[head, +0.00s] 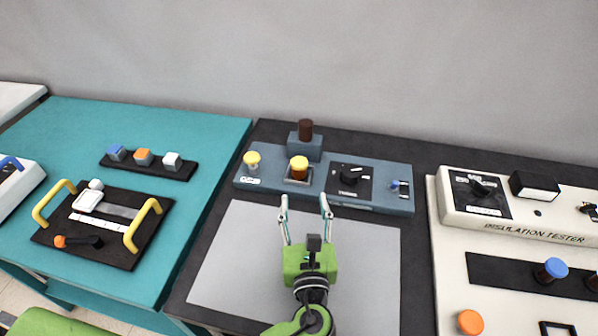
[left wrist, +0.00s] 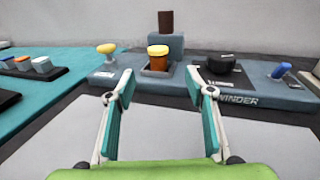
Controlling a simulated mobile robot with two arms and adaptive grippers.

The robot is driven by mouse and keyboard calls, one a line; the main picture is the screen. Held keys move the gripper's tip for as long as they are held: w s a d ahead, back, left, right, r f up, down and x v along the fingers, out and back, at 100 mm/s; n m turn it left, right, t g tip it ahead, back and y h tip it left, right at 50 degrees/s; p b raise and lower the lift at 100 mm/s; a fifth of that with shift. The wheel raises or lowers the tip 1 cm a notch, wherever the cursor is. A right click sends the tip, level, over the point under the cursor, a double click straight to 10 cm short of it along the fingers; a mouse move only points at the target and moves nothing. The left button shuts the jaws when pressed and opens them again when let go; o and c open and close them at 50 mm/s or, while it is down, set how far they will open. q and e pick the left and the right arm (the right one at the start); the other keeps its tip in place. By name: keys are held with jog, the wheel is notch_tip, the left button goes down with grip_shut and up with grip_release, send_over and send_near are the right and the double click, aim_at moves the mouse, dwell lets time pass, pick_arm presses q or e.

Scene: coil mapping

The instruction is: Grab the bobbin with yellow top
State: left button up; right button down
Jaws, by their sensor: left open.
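The bobbin with the yellow top (head: 299,168) has a brown-orange body and stands upright in a square recess on the blue-grey winder unit. In the left wrist view the bobbin (left wrist: 158,60) is near the picture's middle, ahead of and between my fingers. My left gripper (head: 304,204) is open and empty over the grey mat, on the near side of the winder. Its two fingers (left wrist: 157,82) are spread apart and do not touch the bobbin. My right gripper is in neither view.
The winder unit (head: 230,181) carries a yellow knob (head: 252,159) left of the bobbin, a dark brown cylinder (head: 305,130) behind it and a black dial (head: 350,176) to its right. The grey mat (head: 230,255) is clear. A white insulation tester (head: 540,222) stands right.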

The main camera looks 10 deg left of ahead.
aim_at(300, 170)
pick_arm(q)
jog(key=shift+w+d+r, duration=0.1)
jog(key=shift+w+r, duration=0.05)
jog(key=shift+w, duration=0.15)
jog(key=p+x, duration=0.1)
jog(key=x, duration=0.6)
jog(key=shift+r, duration=0.1)
jog(key=shift+w, duration=0.5)
jog(key=x, duration=0.2)
jog(key=a+p+x, duration=0.1)
jog(key=x, duration=0.2)
jog(key=shift+f, duration=0.2)
jog(key=shift+s, duration=0.1)
jog(key=c, duration=1.2)
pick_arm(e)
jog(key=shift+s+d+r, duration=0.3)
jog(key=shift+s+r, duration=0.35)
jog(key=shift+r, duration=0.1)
